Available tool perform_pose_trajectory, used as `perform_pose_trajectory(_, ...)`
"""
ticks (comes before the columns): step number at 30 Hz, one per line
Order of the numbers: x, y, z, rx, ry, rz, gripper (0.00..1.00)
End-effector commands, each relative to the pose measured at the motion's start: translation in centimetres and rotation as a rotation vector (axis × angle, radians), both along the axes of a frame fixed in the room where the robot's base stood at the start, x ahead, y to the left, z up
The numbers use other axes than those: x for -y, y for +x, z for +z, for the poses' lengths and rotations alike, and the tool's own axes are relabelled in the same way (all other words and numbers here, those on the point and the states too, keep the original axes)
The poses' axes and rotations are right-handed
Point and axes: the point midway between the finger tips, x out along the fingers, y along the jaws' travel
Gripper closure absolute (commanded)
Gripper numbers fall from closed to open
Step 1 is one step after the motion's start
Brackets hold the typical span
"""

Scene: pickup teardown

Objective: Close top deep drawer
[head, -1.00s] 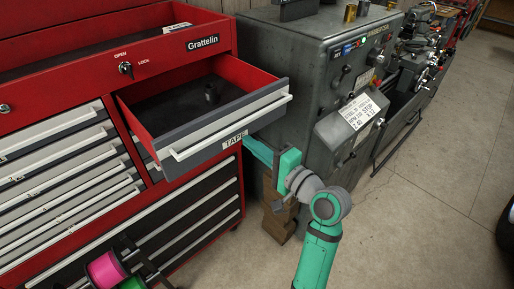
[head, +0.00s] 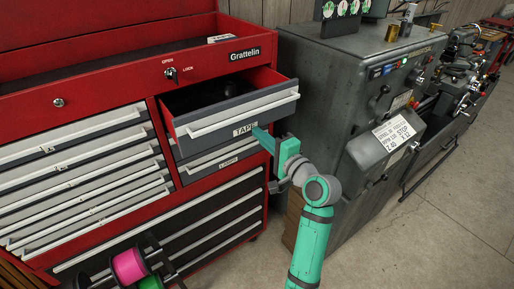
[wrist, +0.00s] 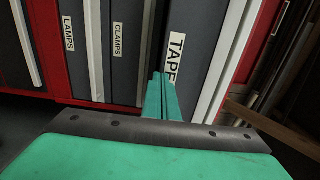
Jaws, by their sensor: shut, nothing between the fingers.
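The top deep drawer (head: 200,141) has a dark grey front, a white bar handle (head: 240,115) and a TAPE label. It stands partly open from the red tool cabinet, and a dark object (head: 206,88) lies inside it. My teal gripper (head: 262,138) is at the drawer front, just right of the label and below the handle. In the wrist view its shut, empty fingers (wrist: 163,98) meet the drawer front (wrist: 188,40) beside the TAPE label (wrist: 174,60). They appear to touch it, though the exact contact is hard to see.
Closed CLAMPS (wrist: 120,60) and LAMPS (wrist: 72,55) drawers lie below the TAPE drawer. A grey lathe (head: 330,90) stands close on the right of the cabinet. Pink and green spools (head: 128,266) are at the lower left. The floor (head: 430,225) at right is clear.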

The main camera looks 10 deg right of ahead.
Motion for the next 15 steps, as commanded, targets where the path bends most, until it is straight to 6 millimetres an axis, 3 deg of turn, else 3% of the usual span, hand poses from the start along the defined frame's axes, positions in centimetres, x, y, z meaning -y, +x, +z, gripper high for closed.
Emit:
perform_pose_trajectory(6, -2.3, 4.7, 0.0, -0.001, 0.0, 0.0, 1.0)
perform_pose_trajectory(15, -3.9, 8.4, 0.1, 0.0, -0.001, -0.004, 1.0)
